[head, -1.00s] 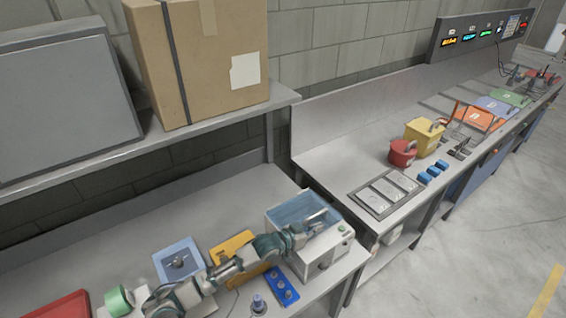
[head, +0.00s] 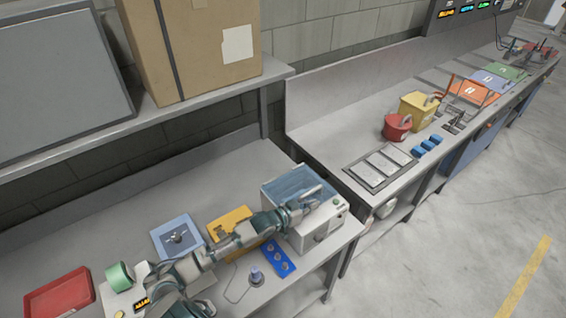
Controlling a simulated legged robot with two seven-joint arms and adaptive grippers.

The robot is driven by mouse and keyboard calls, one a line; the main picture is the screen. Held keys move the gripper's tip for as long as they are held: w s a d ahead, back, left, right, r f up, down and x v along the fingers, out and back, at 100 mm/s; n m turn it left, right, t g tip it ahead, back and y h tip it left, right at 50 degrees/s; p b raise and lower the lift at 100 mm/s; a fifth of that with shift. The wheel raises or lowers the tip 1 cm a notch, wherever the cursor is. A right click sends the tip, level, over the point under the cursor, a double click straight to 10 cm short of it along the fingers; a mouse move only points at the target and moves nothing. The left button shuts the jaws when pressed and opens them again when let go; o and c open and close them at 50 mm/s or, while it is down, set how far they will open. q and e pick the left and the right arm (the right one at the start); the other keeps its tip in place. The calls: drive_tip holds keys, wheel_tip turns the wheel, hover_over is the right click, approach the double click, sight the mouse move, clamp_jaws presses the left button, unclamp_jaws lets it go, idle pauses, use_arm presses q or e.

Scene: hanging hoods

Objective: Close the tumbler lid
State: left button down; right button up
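The tumbler (head: 318,240) is a pale box with a knob and a green button, standing at the right end of the near bench. Its see-through blue lid (head: 288,180) lies over the top and looks down or nearly down; a small gap cannot be ruled out. My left arm reaches in from the lower left. My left gripper (head: 312,195) is over the tumbler's front top edge, at or just above the lid. Whether it touches the lid is unclear, and its fingers are too small to read. My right gripper is out of view.
A blue plate (head: 177,238), a yellow plate (head: 228,222), a blue strip with knobs (head: 278,258) and a red tray (head: 60,296) lie on the bench. A shelf with a cardboard box (head: 190,45) overhangs behind. A second bench continues right.

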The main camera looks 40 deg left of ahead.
use_arm(q)
wheel_tip(320, 180, up, 4)
drive_tip(key=p, duration=0.4)
drive_tip(key=shift+w+r, duration=0.1)
drive_tip(key=shift+r, duration=0.15)
drive_tip(key=s, duration=0.1)
drive_tip(key=s+a+b, duration=0.1)
drive_tip(key=shift+s+f, duration=0.3)
drive_tip(key=shift+f, duration=0.05)
drive_tip(key=v, duration=0.6)
drive_tip(key=shift+s+d+r+b, duration=0.1)
drive_tip(key=shift+d+r+b, duration=0.05)
drive_tip(key=shift+b, duration=0.2)
drive_tip(key=shift+s+r, duration=0.3)
drive_tip(key=shift+s, duration=0.3)
